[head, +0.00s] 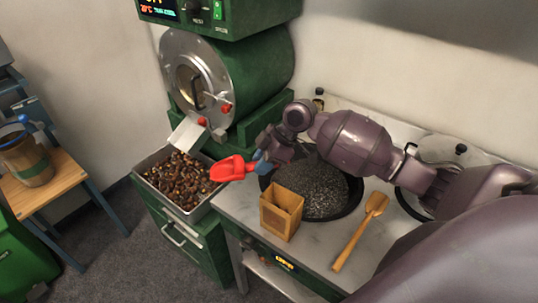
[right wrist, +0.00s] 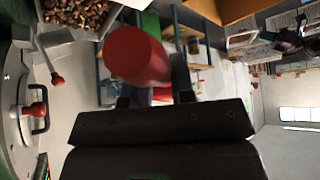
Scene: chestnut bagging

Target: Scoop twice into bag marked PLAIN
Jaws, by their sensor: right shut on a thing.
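My right gripper (head: 262,161) is shut on a red scoop (head: 230,169), held in the air at the right edge of a metal tray (head: 215,203) of chestnuts (head: 180,178). In the right wrist view the scoop (right wrist: 138,56) sticks out beyond the dark jaws (right wrist: 155,97). I cannot tell whether anything lies in it. A brown open-topped paper bag (head: 280,220) stands upright on the counter, right of and below the scoop. No marking on it can be read. My left gripper is not in view.
A green roaster (head: 245,75) with a pale chute (head: 187,133) stands behind the tray. A black pan (head: 352,205) of dark grit lies behind the bag. A wooden spatula (head: 362,230) lies right of the bag. A wooden stool (head: 60,180) with a jar (head: 25,158) stands at left.

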